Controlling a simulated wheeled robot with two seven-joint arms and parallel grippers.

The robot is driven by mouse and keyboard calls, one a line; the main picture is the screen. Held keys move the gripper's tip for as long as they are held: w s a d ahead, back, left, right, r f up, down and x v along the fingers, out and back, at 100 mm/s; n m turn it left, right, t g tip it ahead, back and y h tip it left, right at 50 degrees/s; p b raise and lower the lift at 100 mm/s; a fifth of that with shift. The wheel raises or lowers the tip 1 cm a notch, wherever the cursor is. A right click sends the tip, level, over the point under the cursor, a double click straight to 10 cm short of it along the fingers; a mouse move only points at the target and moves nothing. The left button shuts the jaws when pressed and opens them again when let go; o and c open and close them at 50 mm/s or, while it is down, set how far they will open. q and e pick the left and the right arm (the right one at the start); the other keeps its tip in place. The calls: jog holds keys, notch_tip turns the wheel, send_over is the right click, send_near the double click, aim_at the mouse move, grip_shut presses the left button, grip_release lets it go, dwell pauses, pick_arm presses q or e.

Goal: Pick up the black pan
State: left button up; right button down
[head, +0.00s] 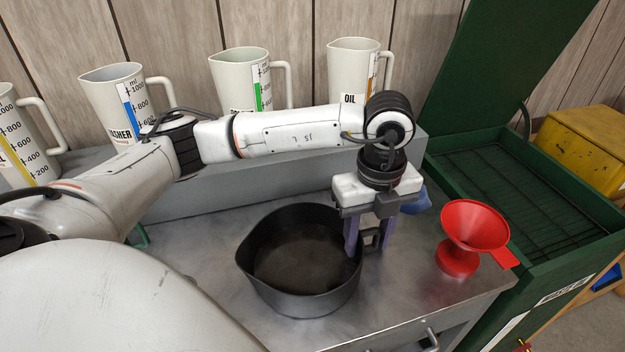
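The black pan (300,298) sits upright on the metal bench top in the middle of the head view. Its small loop handle (371,241) is on its right side. My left gripper (369,248) points down over this right side. Its two fingers are apart, one in front of the pan's right rim and one to the right of the handle. The handle shows between them, and I see no clear grip on it. My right gripper is not in view.
A red funnel (474,232) stands on the bench right of my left gripper. Several measuring jugs (238,80) stand on the raised grey shelf (235,185) behind. A green open-lidded bin (505,195) borders the bench at right. A blue object (416,203) lies behind the gripper.

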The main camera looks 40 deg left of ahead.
pick_arm(q)
grip_shut()
jog(key=shift+r, duration=0.25)
